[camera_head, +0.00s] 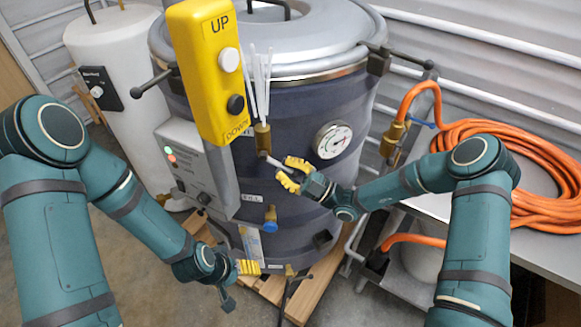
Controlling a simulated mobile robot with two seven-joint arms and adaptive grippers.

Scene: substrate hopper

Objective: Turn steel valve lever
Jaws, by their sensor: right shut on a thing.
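A brass valve (262,138) sits on the front of the dark grey tank, below several thin white rods. Its steel lever (272,160) points down and to the right, toward my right gripper. My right gripper (290,174), with yellow finger pads, is shut on the lever's end. The lever's tip is hidden between the pads. My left gripper (238,284) is low in front of the tank's base, with its fingers apart and nothing seen between them.
A yellow UP/DOWN pendant (208,70) hangs close in front of the tank (300,115), left of the valve. A round gauge (332,140) is right of the lever. A control box (195,165) stands at left. An orange hose (540,175) lies coiled on the right bench.

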